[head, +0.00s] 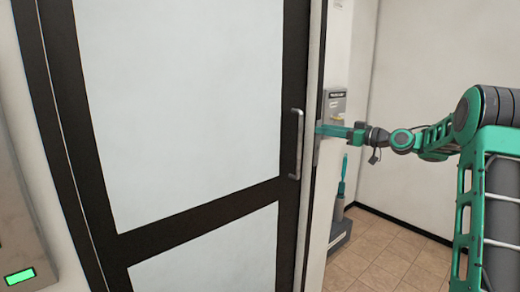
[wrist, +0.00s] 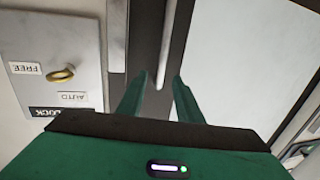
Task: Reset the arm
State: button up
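My gripper (head: 322,131) is at the end of my outstretched green arm, at the right edge of the door (head: 180,100), close to its handle. In the wrist view, the two green fingers (wrist: 158,78) are apart. The end of a pale vertical bar, which looks like the door handle (wrist: 168,40), shows between or just beyond the fingertips. I cannot tell whether they touch it. In the head view, the handle (head: 297,145) is a metal bar on the dark frame, left of the gripper.
A metal lock plate (wrist: 60,45) with a brass knob and FREE, AUTO and LOCK labels is left of the fingers in the wrist view. A panel with a green light (head: 20,276) is at lower left. Tiled floor (head: 385,255) and pale walls show beyond the door at right.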

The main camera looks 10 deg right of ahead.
jog(key=s+a+f+m+g+h, duration=0.2)
jog(key=s+f+m+g+h, duration=0.3)
jog(key=s+f+h, duration=0.65)
jog(key=s+f+m+g, duration=0.3)
jog(key=s, duration=1.1)
jog(key=s+d+f+m+g, duration=0.1)
jog(key=s+f+m+g, duration=0.2)
jog(key=s, duration=1.2)
jog(key=s+d+f+m+g, duration=0.1)
jog(key=s+f+m+g, duration=0.1)
jog(key=s, duration=1.3)
jog(key=shift+s+f+m+g, duration=0.25)
jog(key=shift+f+m+g, duration=0.15)
jog(key=shift+f+m, duration=0.45)
jog(key=shift+w+f, duration=0.1)
jog(key=shift+w, duration=0.05)
jog(key=shift+w+d+f, duration=0.1)
jog(key=shift+w+f, duration=0.1)
jog(key=shift+w, duration=0.3)
